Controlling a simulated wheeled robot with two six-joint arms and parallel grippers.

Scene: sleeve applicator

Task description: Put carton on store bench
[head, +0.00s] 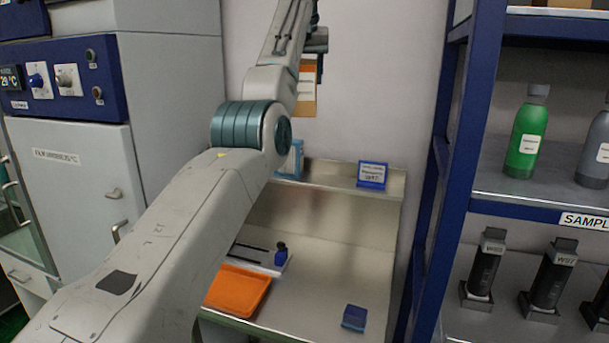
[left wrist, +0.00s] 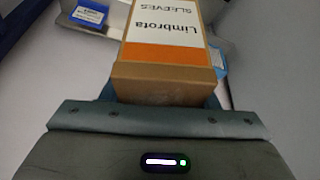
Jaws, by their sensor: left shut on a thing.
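The carton (left wrist: 165,50) is a brown box with a white and orange label reading "Limbrota SLEEVES". In the left wrist view my left gripper is shut on it. In the head view the carton (head: 307,95) shows partly behind my left arm, held high above the back of a metal bench (head: 340,260). My left gripper (head: 313,58) is mostly hidden there by the arm and carton. The bench has a raised back ledge with a small blue-framed sign (head: 372,175). The sign's text is too small to read. My right gripper is out of view.
An orange tray (head: 237,291), a dark blue bottle (head: 281,255) and a small blue box (head: 354,317) are on the bench. A blue-framed shelf rack (head: 455,150) with bottles stands right. A grey cabinet (head: 75,170) stands left. The bench's middle right is clear.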

